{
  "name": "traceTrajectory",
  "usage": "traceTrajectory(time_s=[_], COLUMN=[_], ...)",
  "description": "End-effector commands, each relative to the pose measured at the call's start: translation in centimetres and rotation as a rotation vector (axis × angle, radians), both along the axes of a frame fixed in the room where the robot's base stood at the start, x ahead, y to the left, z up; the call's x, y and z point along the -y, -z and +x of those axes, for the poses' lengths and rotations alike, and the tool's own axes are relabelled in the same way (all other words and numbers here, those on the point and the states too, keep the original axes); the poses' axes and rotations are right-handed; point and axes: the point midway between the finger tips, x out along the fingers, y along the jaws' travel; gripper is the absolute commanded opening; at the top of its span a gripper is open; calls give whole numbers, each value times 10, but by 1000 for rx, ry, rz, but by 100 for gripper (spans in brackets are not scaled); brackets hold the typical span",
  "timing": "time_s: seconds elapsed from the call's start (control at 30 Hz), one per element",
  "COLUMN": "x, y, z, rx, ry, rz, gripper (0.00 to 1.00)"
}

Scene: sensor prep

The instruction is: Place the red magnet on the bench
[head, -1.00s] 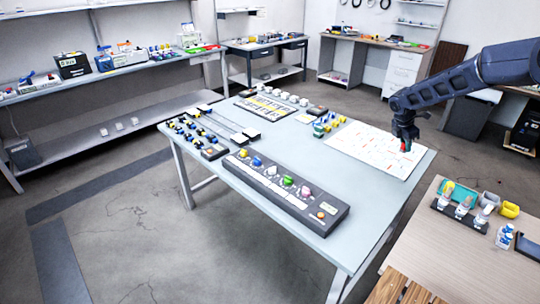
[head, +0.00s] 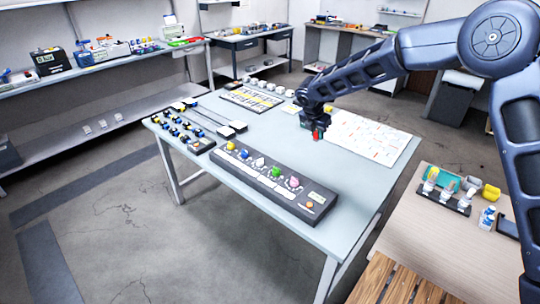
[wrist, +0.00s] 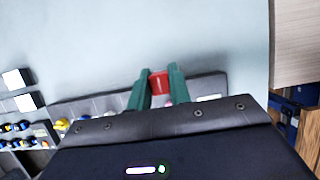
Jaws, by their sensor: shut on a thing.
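The red magnet (wrist: 159,83) is a small red piece held between the two green fingers of my gripper (wrist: 160,88) in the wrist view. In the head view, my gripper (head: 315,128) points down with the red magnet (head: 316,136) showing at its tips. It appears to be above the pale blue bench (head: 240,215), over the bare area behind the long grey panel. The exact gap between magnet and bench top cannot be told.
The grey panel (head: 300,203) with coloured knobs lies along the bench front. A white marked sheet (head: 375,140) lies right of my gripper. Rails and small blue-yellow parts (head: 178,128) sit at the left. A wooden table (head: 440,240) stands at the right.

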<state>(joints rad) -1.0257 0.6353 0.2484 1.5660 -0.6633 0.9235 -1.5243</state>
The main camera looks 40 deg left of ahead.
Motion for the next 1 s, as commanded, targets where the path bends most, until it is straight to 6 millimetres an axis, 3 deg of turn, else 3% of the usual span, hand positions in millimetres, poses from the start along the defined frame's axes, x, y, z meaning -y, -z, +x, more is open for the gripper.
traceTrajectory(time_s=[0.17, 0.7, 1.0], x=[0, 0, 0], y=[20, 134, 159], z=[0, 0, 1], rx=[-1, -1, 0], ry=[0, 0, 1], rz=[-2, -2, -1], gripper=[0, 0, 0])
